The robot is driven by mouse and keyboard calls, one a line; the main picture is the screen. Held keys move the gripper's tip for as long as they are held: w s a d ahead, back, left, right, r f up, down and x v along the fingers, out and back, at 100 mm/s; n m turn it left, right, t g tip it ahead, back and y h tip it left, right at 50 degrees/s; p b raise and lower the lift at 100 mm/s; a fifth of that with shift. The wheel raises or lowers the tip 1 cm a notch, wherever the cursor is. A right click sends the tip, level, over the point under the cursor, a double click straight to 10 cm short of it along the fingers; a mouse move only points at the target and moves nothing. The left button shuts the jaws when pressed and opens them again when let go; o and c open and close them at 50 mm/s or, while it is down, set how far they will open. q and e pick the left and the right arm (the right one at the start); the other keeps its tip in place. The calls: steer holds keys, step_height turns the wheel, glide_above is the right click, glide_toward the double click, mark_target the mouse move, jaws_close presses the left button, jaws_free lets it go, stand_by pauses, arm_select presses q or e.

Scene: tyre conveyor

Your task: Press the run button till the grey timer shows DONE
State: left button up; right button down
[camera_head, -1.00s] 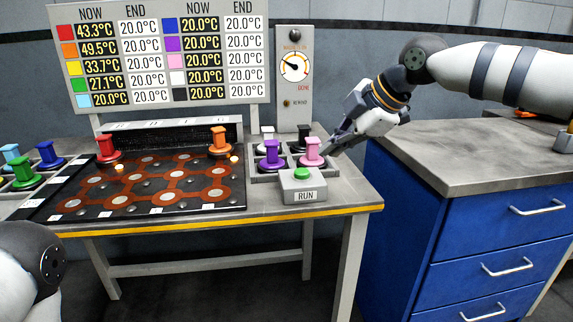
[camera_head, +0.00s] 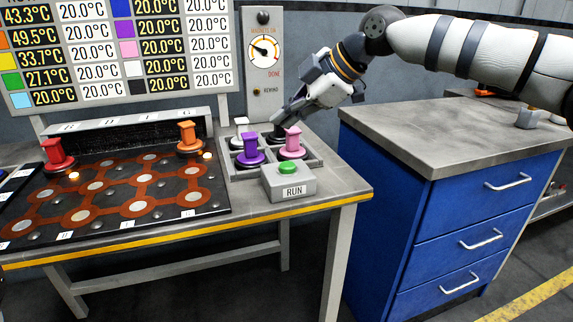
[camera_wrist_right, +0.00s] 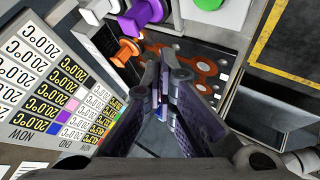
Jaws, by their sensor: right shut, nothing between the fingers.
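The green run button (camera_head: 288,167) sits on a grey box labelled RUN (camera_head: 292,191) at the table's front right corner. It also shows at the top of the right wrist view (camera_wrist_right: 208,4). The grey timer (camera_head: 264,60) is an upright panel with a round dial. Its needle points left, away from the red DONE mark at lower right. My right gripper (camera_head: 277,120) is shut and empty, behind the button, by the back of the piece tray. In the wrist view its fingers (camera_wrist_right: 160,70) are together. My left gripper is out of view.
Purple (camera_head: 250,150), pink (camera_head: 292,144), white and black pieces stand in a tray behind the button. Red (camera_head: 57,155) and orange (camera_head: 189,138) pieces stand on the patterned board. A temperature board (camera_head: 120,50) rises behind. A blue cabinet (camera_head: 440,220) stands to the right.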

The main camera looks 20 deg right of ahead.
glide_above(287, 166)
step_height(287, 166, down, 5)
steer(key=shift+r+b, duration=0.1)
steer(key=shift+b, duration=0.35)
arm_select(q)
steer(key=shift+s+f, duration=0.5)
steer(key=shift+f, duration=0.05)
arm_select(e)
steer(key=shift+f, duration=0.95)
steer(key=shift+a, duration=0.1)
arm_select(q)
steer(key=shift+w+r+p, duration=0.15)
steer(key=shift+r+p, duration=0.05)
steer(key=shift+p, duration=0.1)
arm_select(e)
steer(key=shift+s+f, duration=0.1)
steer(key=shift+f, duration=0.2)
steer(key=shift+f, duration=0.8)
steer(key=shift+r+p, duration=0.3)
steer(key=shift+r, duration=0.8)
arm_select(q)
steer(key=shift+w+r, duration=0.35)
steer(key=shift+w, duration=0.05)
